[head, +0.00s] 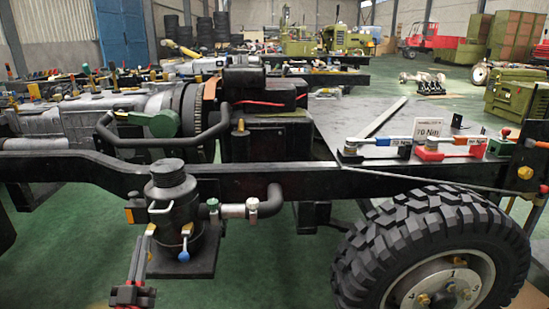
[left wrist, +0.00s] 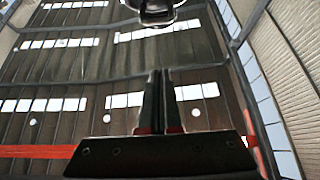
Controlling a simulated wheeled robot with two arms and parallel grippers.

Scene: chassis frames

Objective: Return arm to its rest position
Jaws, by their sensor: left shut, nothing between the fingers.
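My left gripper (head: 144,243) comes up from the lower left of the head view, its fingers pointing upward in front of a dark canister (head: 172,205) mounted on the chassis frame. I cannot tell whether the fingers touch the canister's fittings. In the left wrist view the two dark fingers of my left gripper (left wrist: 158,74) stand side by side, shut and empty, with the roof behind them. My right gripper is in neither view.
The black chassis rail (head: 270,183) crosses the view behind the canister. A large tyre (head: 430,245) stands at the lower right. Blue and red tools (head: 450,150) lie on the frame beside a "70 Nm" card (head: 427,129). Green floor (head: 270,265) is open between canister and tyre.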

